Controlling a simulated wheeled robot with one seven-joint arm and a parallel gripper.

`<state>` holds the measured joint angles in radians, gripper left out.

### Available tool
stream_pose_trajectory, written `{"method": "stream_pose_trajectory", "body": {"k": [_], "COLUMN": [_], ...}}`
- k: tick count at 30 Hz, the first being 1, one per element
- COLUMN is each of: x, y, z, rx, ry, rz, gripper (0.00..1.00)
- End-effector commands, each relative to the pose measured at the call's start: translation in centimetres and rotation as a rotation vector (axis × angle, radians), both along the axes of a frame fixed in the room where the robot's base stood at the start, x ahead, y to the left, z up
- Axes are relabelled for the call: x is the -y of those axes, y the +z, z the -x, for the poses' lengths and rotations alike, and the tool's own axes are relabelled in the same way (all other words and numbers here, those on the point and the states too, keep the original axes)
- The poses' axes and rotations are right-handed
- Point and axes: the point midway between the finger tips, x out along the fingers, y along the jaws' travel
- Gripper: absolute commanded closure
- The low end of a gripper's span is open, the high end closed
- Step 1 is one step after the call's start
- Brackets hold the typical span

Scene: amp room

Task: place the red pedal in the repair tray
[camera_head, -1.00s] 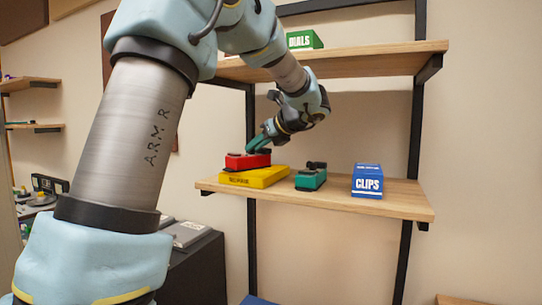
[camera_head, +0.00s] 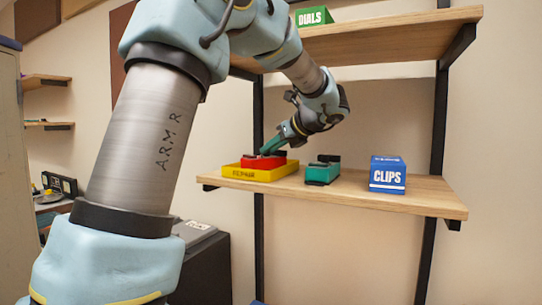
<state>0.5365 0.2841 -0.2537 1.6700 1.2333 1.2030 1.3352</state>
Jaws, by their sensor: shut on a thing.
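The red pedal (camera_head: 262,161) is at the yellow repair tray (camera_head: 258,173), on the left part of the lower wooden shelf. Its lower part sits behind the tray's front wall, so it appears to be inside the tray. My gripper (camera_head: 272,147) reaches down from the upper right with its green fingers on the pedal's top and is shut on it. The fingers and the pedal's far side are partly hidden. I cannot tell whether the pedal touches the tray floor.
A green pedal (camera_head: 322,172) stands just right of the tray. A blue CLIPS box (camera_head: 387,174) stands farther right on the lower shelf (camera_head: 425,194). The upper shelf (camera_head: 400,35) holds a green DIALS box (camera_head: 314,17). Bare shelf lies between the green pedal and the box.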

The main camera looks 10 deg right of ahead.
Motion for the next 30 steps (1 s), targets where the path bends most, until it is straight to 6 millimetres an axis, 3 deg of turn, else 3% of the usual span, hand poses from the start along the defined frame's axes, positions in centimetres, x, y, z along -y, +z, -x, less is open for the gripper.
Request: {"method": "stream_pose_trajectory", "body": {"k": [11, 12, 19, 30], "x": [0.03, 0.04, 0.03, 0.15], "y": [-0.20, -0.28, -0.26, 0.23], "z": [0.02, 0.03, 0.01, 0.15], "rx": [0.002, 0.000, 0.000, 0.001], "ry": [-0.001, -0.001, -0.001, -0.001], "rz": [-0.001, 0.000, 0.000, 0.002], "gripper": [1.00, 0.73, 0.47, 0.45]}}
